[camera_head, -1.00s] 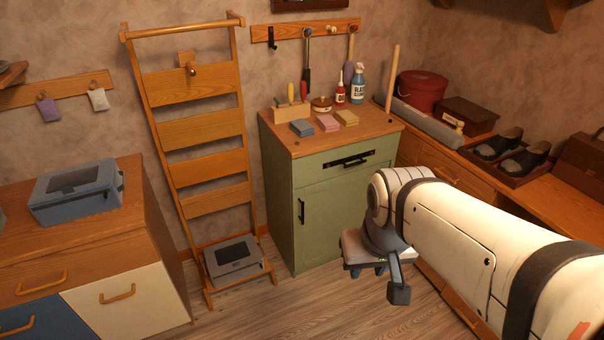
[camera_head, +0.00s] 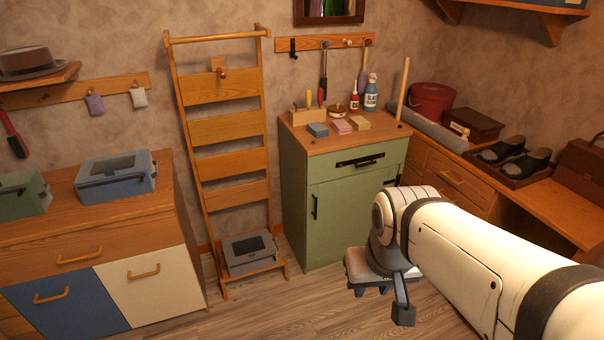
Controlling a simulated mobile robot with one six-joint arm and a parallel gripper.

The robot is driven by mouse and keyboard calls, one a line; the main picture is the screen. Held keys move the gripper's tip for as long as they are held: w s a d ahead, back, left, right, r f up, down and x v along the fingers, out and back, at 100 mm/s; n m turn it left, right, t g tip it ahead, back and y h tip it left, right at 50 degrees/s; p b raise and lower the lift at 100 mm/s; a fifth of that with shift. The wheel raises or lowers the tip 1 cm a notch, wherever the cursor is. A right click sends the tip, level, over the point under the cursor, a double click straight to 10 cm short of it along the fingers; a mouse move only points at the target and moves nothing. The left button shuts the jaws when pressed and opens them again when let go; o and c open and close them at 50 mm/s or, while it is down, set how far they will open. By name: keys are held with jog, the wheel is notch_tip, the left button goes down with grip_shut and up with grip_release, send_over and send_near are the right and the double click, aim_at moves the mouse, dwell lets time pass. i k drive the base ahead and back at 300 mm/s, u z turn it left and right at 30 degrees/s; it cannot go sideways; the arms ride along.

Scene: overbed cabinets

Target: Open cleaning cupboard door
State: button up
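The green cupboard (camera_head: 336,219) stands against the wall right of centre, with cleaning bottles and sponges on its wooden top. Its green door (camera_head: 345,215) is shut, with a black vertical handle (camera_head: 314,207) near the left edge. A drawer (camera_head: 348,163) with a black handle sits above the door and is shut. My white arm reaches in from the lower right and covers the cupboard's lower right side. My gripper (camera_head: 403,304) shows only as a small dark part hanging at the arm's end, apart from the handle. Its finger opening cannot be made out.
A low padded stool (camera_head: 360,268) stands in front of the cupboard, partly behind my arm. A wooden ladder rack (camera_head: 222,128) leans left of the cupboard. A drawer cabinet (camera_head: 105,235) stands at the left, a wooden bench (camera_head: 560,205) at the right. The floor (camera_head: 290,305) at front centre is clear.

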aim_at(338, 210)
jog(key=u, duration=0.05)
jog(key=i, duration=0.9)
jog(key=z, duration=0.05)
